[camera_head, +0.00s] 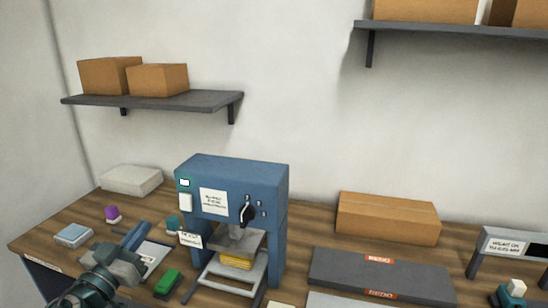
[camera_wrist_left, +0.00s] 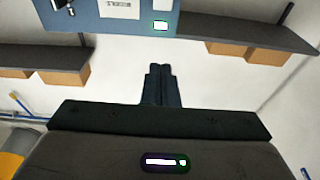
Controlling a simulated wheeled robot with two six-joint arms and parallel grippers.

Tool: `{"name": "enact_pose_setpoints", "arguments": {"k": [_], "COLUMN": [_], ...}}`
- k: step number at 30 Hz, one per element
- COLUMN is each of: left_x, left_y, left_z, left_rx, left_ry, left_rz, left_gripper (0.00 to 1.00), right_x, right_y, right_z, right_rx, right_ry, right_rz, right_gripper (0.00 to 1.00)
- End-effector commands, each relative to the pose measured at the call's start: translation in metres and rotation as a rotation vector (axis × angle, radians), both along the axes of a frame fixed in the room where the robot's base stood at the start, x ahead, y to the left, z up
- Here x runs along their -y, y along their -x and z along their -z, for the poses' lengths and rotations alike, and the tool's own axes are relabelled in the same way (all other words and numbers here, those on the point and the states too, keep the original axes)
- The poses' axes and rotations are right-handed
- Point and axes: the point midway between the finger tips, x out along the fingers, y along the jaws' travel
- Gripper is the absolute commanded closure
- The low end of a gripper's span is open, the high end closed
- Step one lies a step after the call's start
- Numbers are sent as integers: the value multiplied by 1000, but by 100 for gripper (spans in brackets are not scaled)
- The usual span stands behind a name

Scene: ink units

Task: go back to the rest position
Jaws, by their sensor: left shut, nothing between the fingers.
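My left gripper (camera_head: 137,237) comes in at the lower left in the head view, above the bench and left of the blue press. Its dark fingers are together and empty; they also show shut in the left wrist view (camera_wrist_left: 161,86), with the press and a shelf beyond them. My right gripper is not in view.
The blue press (camera_head: 232,172) stands mid-bench with a yellow block (camera_head: 237,261) inside. A purple-topped unit (camera_head: 112,213), a green block (camera_head: 168,281) and a light-blue box (camera_head: 73,235) lie around my left arm. A cardboard box (camera_head: 388,219) and grey REDO tray (camera_head: 380,277) are right.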

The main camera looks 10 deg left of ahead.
Motion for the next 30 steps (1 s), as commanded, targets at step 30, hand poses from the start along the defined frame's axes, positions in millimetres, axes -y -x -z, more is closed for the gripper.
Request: {"name": "enact_pose_setpoints", "arguments": {"k": [30], "left_x": [86], "left_y": [221], "left_z": [311], "left_rx": [-1386], "left_ry": [-167], "left_rz": [-152], "left_gripper": [100], "right_x": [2], "right_y": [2], "right_z": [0], "right_rx": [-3], "right_ry": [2], "right_rz": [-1], "right_gripper": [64]}}
